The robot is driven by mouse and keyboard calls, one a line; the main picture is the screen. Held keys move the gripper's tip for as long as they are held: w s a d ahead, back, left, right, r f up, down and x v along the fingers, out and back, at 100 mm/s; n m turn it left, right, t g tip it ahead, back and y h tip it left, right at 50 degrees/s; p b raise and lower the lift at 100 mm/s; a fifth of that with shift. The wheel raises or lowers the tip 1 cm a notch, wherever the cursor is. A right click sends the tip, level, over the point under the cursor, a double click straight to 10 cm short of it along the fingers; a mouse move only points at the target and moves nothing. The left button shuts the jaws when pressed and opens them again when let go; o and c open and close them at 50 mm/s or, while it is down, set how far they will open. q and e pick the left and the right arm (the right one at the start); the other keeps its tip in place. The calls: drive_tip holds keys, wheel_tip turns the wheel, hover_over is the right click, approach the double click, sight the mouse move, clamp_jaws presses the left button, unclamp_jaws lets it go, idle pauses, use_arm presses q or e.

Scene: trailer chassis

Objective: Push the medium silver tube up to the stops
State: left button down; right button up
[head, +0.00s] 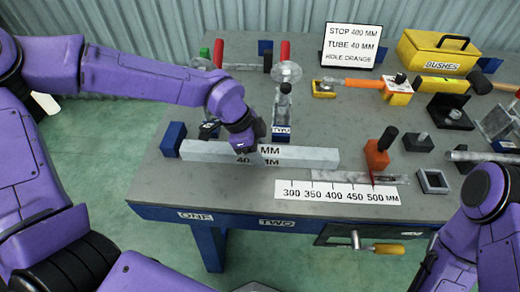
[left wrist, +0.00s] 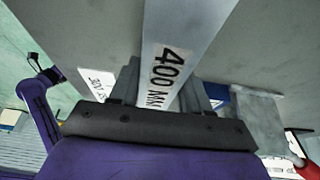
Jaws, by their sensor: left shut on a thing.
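A long silver square tube (head: 310,155) lies near the front of the bench, running left to right. It bears a 400 MM label, which shows in the left wrist view on the tube (left wrist: 180,35). My left gripper (head: 243,147) is shut on the tube near its middle, reaching down from above. In the left wrist view the tube passes between the fingers (left wrist: 165,95). A blue block (head: 173,138) stands by the tube's left end; I cannot tell whether they touch. My arm hides part of the back. My right gripper is out of view below the right edge.
A ruler plate (head: 335,197) marked 300 to 500 MM lies in front. An orange block with a black knob (head: 377,155) stands right of the tube. A TWO-marked fixture (head: 282,130) stands behind it. A sign (head: 350,46) and a yellow bushes box (head: 440,50) are at the back.

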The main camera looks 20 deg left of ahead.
use_arm(q)
drive_tip(key=shift+s+a+p, duration=0.2)
drive_tip(key=shift+a+p, duration=0.15)
drive_tip(key=shift+a, duration=0.4)
drive_tip(key=c, duration=0.8)
unclamp_jaws()
drive_tip(key=o, duration=0.4)
drive_tip(key=shift+s, duration=0.1)
drive_tip(key=shift+c, duration=0.2)
drive_tip(key=shift+a+r, duration=0.15)
drive_tip(key=shift+r, duration=0.25)
drive_tip(key=v, duration=0.9)
drive_tip(key=shift+s+a+r, duration=0.1)
drive_tip(key=shift+a+r, duration=0.15)
drive_tip(key=shift+r, duration=0.05)
